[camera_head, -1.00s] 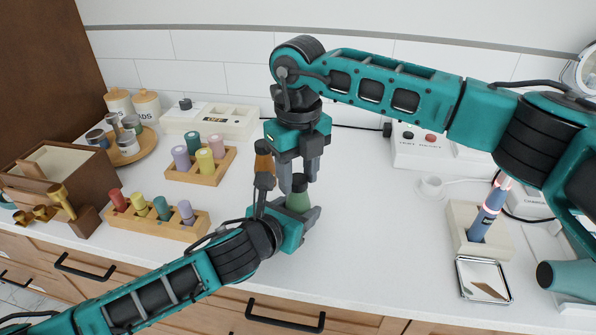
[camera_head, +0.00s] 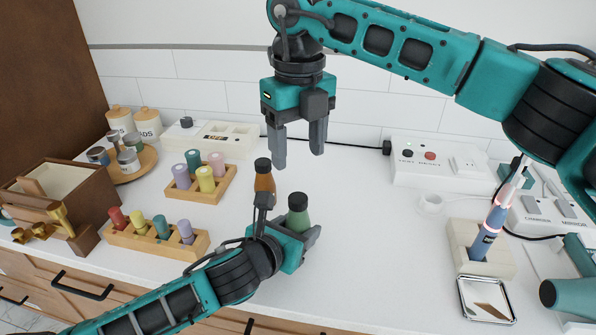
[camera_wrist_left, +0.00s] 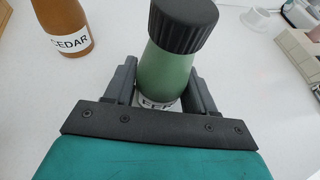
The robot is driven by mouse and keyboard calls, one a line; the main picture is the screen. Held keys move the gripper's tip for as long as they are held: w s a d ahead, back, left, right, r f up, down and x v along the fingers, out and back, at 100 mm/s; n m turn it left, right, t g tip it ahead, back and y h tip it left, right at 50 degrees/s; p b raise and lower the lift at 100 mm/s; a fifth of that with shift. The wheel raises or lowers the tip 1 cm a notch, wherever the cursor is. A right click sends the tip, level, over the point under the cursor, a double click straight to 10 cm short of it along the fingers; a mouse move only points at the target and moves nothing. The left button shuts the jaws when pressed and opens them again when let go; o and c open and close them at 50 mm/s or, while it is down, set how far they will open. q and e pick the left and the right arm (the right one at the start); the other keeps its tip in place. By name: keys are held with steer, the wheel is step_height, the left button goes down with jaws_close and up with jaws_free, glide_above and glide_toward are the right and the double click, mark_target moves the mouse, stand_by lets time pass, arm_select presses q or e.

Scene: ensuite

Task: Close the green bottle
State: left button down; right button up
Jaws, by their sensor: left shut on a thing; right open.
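The green bottle (camera_head: 298,217) stands upright on the white counter with a dark ribbed cap (camera_head: 298,200) seated on its top. It also shows in the left wrist view (camera_wrist_left: 166,75), its label mostly hidden by my gripper. My left gripper (camera_head: 300,236) is shut around the body of the green bottle, below the cap; it also shows in the left wrist view (camera_wrist_left: 164,90). My right gripper (camera_head: 302,145) is open and empty, pointing down well above and behind the bottle, clear of the cap.
A brown bottle (camera_head: 265,180) labelled CEDAR stands close behind and left of the green one. Wooden racks with coloured pegs (camera_head: 157,238) lie to the left. A toothbrush in a holder (camera_head: 483,255) and a small mirror tray (camera_head: 486,300) are at the right. The counter between is free.

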step_height(320, 180, up, 2)
steer(key=shift+r, duration=0.25)
arm_select(q)
steer(key=shift+c, duration=1.4)
jaws_free()
steer(key=p+v, duration=0.2)
steer(key=v, duration=1.1)
arm_select(e)
steer(key=shift+r, duration=0.9)
arm_select(q)
steer(key=shift+w, duration=0.1)
arm_select(e)
steer(key=shift+s+a, duration=0.1)
